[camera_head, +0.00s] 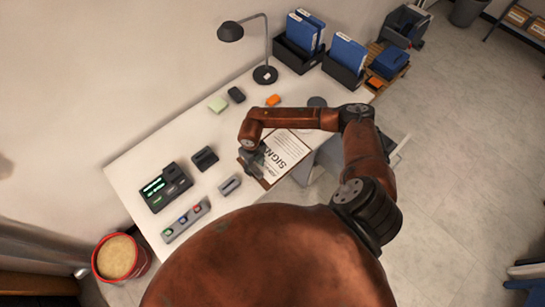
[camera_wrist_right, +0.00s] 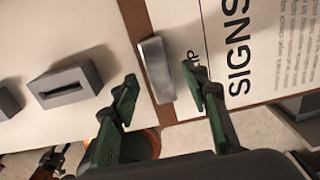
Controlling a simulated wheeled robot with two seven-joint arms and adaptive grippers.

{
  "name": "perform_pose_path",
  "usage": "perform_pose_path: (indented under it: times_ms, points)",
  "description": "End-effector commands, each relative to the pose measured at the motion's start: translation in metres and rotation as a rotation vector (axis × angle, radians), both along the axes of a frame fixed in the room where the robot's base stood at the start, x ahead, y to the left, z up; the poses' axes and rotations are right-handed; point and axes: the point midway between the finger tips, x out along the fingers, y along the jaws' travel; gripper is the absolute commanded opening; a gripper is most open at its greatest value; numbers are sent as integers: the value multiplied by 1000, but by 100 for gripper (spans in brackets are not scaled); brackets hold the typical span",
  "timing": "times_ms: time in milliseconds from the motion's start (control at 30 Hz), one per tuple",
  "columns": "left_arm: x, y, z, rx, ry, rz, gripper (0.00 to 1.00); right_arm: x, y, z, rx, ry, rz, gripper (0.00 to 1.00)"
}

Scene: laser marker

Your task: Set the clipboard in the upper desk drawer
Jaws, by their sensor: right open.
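My right gripper (camera_head: 254,158) is over the clip end of the clipboard. In the wrist view its green-padded fingers (camera_wrist_right: 163,92) are apart, with the clip in the gap between them; whether they touch the board I cannot tell. A grey drawer unit (camera_head: 333,155) shows beside the desk's front edge, partly hidden by my arm. My left gripper is out of view.
A grey slotted block (camera_head: 229,185), a dark block (camera_head: 204,158), a device with green displays (camera_head: 165,187) and a button box (camera_head: 186,221) stand left of the clipboard. A lamp (camera_head: 265,74) and blue binders (camera_head: 347,54) stand at the back. A red-rimmed bucket (camera_head: 120,258) stands on the floor.

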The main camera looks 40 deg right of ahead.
Motion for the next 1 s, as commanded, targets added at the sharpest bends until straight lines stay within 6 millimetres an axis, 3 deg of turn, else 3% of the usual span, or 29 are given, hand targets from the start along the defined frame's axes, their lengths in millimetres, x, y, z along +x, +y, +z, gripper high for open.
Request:
perform_pose_path:
  times_ms: [133, 367, 1000]
  points:
    - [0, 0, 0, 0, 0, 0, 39, 0, 1, -13, 2, -1, 0, 42]
    - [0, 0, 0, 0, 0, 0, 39, 0, 1, -14, 1, -1, 1, 42]
    - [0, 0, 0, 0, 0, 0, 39, 0, 1, -14, 2, -1, 1, 0]
